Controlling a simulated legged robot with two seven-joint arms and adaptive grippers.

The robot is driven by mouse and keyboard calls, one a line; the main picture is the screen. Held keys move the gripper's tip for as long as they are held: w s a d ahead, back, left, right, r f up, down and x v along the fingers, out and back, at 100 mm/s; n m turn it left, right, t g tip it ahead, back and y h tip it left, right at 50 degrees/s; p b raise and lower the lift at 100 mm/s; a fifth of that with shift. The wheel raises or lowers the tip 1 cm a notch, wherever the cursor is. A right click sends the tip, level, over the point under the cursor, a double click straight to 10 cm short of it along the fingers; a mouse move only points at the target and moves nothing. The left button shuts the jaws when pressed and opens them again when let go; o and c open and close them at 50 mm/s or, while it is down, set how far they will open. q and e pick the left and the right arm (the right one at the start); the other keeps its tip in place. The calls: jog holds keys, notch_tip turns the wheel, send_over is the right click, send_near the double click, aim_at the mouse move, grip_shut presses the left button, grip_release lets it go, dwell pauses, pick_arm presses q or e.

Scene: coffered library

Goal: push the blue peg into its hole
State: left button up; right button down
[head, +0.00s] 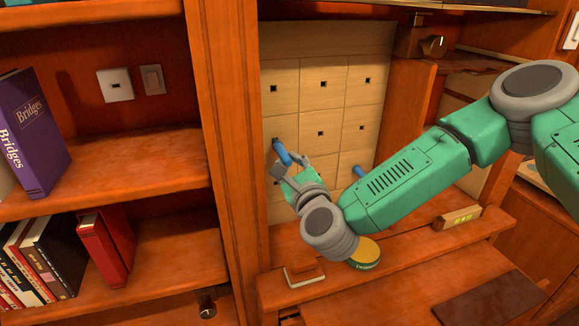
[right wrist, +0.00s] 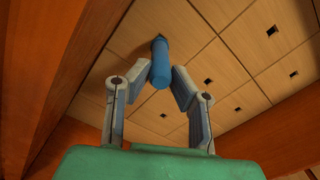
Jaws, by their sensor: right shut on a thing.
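A blue peg (head: 283,153) stands out from a pale wooden panel (head: 300,104) of square tiles with small dark holes. Its far end meets the panel in the left column; how deep it sits I cannot tell. My right gripper (head: 289,167) is shut on this peg, near its outer end. In the right wrist view the peg (right wrist: 161,62) lies between the two fingers of the gripper (right wrist: 163,78), its far end against the panel (right wrist: 215,68). A second blue peg (head: 359,172) sticks out lower right, partly behind my arm. My left gripper is not in view.
A wooden post (head: 222,130) stands close left of the panel. Left of it are shelves with a purple book (head: 30,130) and a red book (head: 105,248). A round green-and-yellow tin (head: 366,253) and a small book (head: 304,274) lie on the ledge below my gripper.

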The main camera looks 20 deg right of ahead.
jog(key=shift+w+b, duration=0.4)
jog(key=shift+w, duration=0.85)
jog(key=c, duration=1.3)
grip_release()
jog(key=shift+a, duration=0.1)
jog(key=shift+c, duration=0.2)
jog(key=shift+s, duration=0.15)
jog(key=s, duration=1.1)
jog(key=shift+s+d+f, duration=0.15)
jog(key=shift+s+d, duration=0.1)
